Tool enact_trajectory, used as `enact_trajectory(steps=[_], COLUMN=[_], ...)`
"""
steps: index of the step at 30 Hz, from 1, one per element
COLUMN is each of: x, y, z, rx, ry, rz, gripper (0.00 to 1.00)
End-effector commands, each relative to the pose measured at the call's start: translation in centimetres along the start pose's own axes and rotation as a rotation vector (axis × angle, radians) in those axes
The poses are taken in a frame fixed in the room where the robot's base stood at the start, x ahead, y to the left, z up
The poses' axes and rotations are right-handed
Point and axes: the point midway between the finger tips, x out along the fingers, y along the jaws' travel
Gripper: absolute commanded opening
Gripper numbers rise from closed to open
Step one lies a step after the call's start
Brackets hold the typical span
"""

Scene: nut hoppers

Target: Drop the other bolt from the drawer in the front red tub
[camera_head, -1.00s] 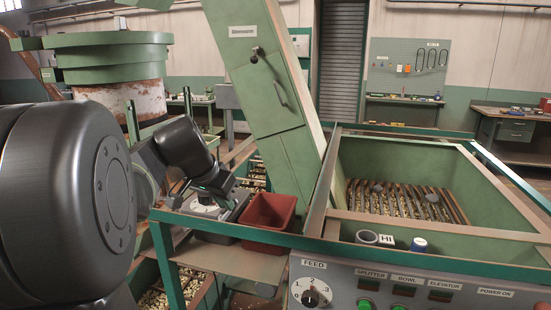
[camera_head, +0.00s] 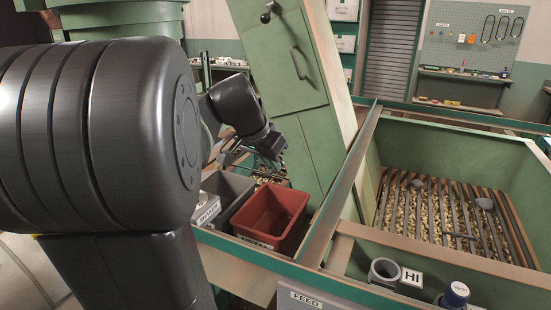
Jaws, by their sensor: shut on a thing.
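The red tub (camera_head: 272,222) stands at the near edge of the green frame, with a white label on its front. Part of its inside shows, but I cannot make out anything lying in it. My gripper (camera_head: 274,158) is above and behind the red tub, left of the slanted green cabinet. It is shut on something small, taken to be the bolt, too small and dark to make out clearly. A grey tub (camera_head: 231,190) stands directly left of the red one. I cannot make out the drawer.
The slanted green elevator housing (camera_head: 290,120) rises close behind the tubs. The open green hopper (camera_head: 440,150) with a barred grate over nuts is at the right; dark lumps lie on the bars.

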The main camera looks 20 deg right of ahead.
Motion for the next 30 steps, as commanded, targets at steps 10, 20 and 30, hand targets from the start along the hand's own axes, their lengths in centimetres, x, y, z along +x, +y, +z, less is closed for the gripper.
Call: enact_trajectory(steps=[10, 20, 30], x=[3.8, 4.5, 4.4], y=[0.0, 0.0, 0.0], z=[2.2, 2.5, 2.5], rx=[-0.001, 0.000, 0.000], ry=[0.000, 0.000, 0.000], rz=[0.000, 0.000, 0.000], gripper=[0.00, 0.00, 0.35])
